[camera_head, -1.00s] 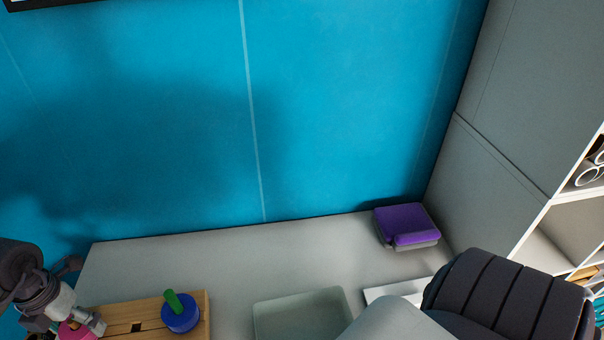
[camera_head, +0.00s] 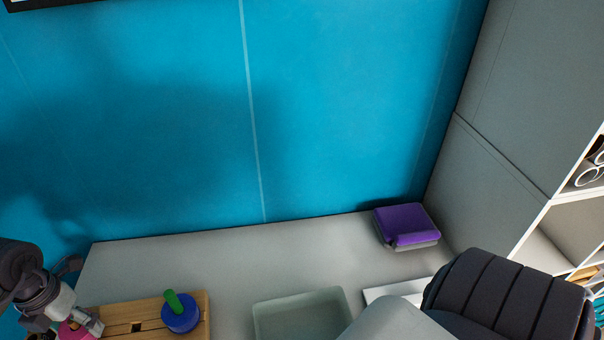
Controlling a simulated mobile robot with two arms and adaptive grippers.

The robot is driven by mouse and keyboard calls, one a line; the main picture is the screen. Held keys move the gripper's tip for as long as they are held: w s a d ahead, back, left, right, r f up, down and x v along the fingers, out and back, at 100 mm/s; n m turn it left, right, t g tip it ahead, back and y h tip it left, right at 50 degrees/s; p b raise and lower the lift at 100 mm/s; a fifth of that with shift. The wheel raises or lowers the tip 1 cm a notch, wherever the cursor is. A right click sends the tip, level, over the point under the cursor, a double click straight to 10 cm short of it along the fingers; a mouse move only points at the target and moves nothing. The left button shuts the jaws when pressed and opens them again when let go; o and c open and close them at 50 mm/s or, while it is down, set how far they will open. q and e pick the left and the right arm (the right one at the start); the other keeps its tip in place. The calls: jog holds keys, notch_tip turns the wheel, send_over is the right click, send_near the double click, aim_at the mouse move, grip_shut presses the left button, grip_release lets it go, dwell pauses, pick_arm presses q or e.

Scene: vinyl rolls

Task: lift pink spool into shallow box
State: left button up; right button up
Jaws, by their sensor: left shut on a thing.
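The pink spool (camera_head: 70,331) shows at the bottom left, partly hidden by my left gripper (camera_head: 88,326) and cut by the picture's lower edge. My left gripper is shut on it, at the left end of the wooden rack. The shallow box (camera_head: 262,322) is a pale grey-green open tray on the table, right of the rack. Its front part is cut off, and the visible inside looks empty. My right gripper is not in view.
The wooden rack (camera_head: 200,305) holds a blue spool (camera_head: 180,319) with a green peg (camera_head: 172,300). A purple and grey stack (camera_head: 405,223) lies at the table's back right. Grey table (camera_head: 230,255) is clear behind the box. Shelves (camera_head: 560,235) stand at right.

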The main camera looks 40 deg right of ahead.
pick_arm(q)
jog(key=shift+r+p, duration=2.05)
jog(key=shift+r, duration=2.15)
